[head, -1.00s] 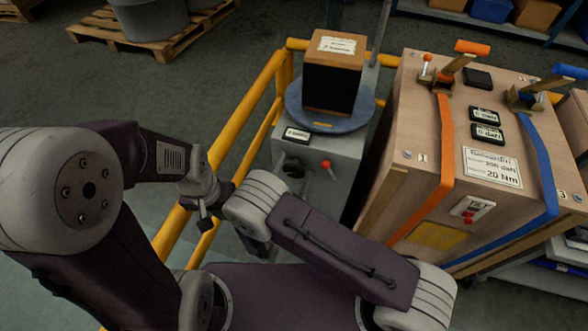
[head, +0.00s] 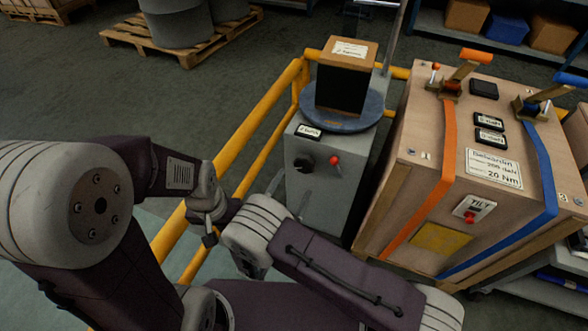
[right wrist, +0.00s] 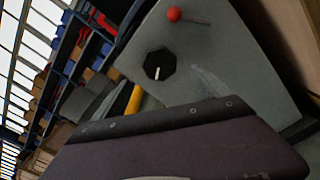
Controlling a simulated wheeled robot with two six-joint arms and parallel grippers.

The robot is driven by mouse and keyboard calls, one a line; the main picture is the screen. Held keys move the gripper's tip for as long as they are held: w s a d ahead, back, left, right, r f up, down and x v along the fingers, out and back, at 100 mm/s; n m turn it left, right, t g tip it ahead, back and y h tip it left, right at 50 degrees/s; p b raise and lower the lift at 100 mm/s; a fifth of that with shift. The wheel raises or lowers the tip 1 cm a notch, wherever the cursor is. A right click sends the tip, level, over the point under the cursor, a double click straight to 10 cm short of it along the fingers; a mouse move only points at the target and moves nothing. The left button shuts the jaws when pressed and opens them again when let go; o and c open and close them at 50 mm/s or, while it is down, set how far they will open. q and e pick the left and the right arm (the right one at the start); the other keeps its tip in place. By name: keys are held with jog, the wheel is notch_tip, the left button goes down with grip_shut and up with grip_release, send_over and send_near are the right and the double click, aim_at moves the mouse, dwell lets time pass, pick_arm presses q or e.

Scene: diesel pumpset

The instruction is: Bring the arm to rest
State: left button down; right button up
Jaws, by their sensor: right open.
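In the head view my right gripper (head: 289,192) shows as two thin grey fingers standing apart, empty, in front of the grey cabinet (head: 325,197). My right arm (head: 335,275) is folded across the bottom middle. My left arm (head: 165,172) comes in from the left, and its wrist end (head: 207,205) hangs beside the yellow rail. I cannot make out the left jaws. In the right wrist view a dark purple link of mine (right wrist: 185,145) fills the bottom, and the cabinet front (right wrist: 215,70) lies beyond it.
The cabinet has a black knob (head: 303,162) and red lever (head: 335,160). A black-fronted box (head: 342,90) stands on its blue round plate (head: 372,111). A strapped wooden crate (head: 415,200) stands right. A yellow rail (head: 262,107) runs left of the cabinet.

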jog(key=s+d+r+m+g+h, duration=0.1)
jog(key=s+d+m+g+h, duration=0.2)
jog(key=d+g, duration=0.45)
jog(key=s+d+r+m+g+h, duration=0.1)
jog(key=d+m+g+h, duration=0.4)
jog(key=d, duration=0.6)
jog(key=s+d+f+m+g+y, duration=0.1)
jog(key=s+d+m+g+y, duration=0.3)
jog(key=s+m+g+y, duration=0.5)
notch_tip(320, 180, up, 38)
jog(key=s+a+m+t+y+p, duration=0.2)
jog(key=m+t+y+p, duration=0.3)
jog(key=p, duration=3)
jog(key=m, duration=0.3)
jog(key=shift+a+t, duration=0.25)
jog(key=shift+t, duration=0.1)
jog(key=shift+f, duration=0.1)
